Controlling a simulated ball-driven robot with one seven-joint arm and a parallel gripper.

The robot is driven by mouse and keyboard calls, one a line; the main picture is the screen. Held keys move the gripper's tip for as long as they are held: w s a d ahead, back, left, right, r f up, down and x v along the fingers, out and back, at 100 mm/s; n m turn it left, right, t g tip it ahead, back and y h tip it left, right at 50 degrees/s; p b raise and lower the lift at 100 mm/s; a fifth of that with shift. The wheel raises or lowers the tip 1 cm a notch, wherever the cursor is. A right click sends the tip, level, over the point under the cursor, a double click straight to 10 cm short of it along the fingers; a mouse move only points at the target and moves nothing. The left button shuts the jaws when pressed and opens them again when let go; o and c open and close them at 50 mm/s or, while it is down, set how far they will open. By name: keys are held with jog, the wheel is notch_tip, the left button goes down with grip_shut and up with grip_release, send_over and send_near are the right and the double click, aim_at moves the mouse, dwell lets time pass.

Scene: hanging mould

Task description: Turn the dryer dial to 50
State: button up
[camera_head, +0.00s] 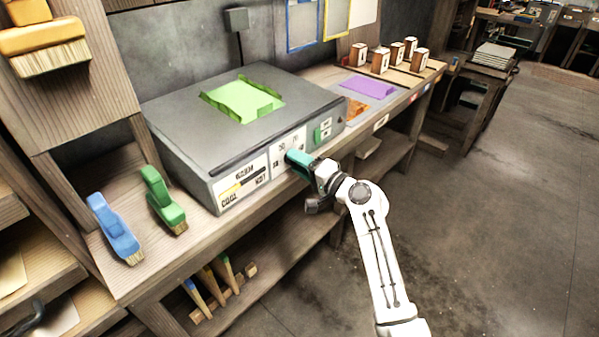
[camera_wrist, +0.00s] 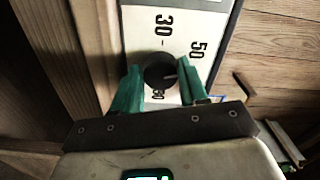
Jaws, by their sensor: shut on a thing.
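The dryer (camera_head: 180,112) is a grey box on the bench, with white label panels on its front. Its dial (camera_wrist: 160,71) is a round black knob with a pale mark on its right side. It sits on a white panel (camera_wrist: 150,25) printed 30 and 50 and another number, partly covered, below. My gripper (camera_head: 293,157) reaches the dryer's front from the right. In the wrist view my gripper (camera_wrist: 160,80) has its green fingers on either side of the dial, shut on it. In the head view the gripper hides the dial.
A green sheet (camera_head: 243,98) lies on the dryer. A purple sheet (camera_head: 367,87) and several small boxes (camera_head: 380,60) are to the right. The floor (camera_head: 500,200) at right is clear.

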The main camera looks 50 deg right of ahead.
jog(key=shift+f+n+b, duration=0.2)
jog(key=shift+n+b, duration=1.05)
jog(key=shift+n, duration=0.25)
jog(key=o, duration=1)
jog(key=shift+r, duration=0.1)
jog(key=shift+o, duration=0.2)
jog(key=s, duration=1)
jog(key=shift+s+d, duration=0.15)
jog(key=shift+s, duration=0.25)
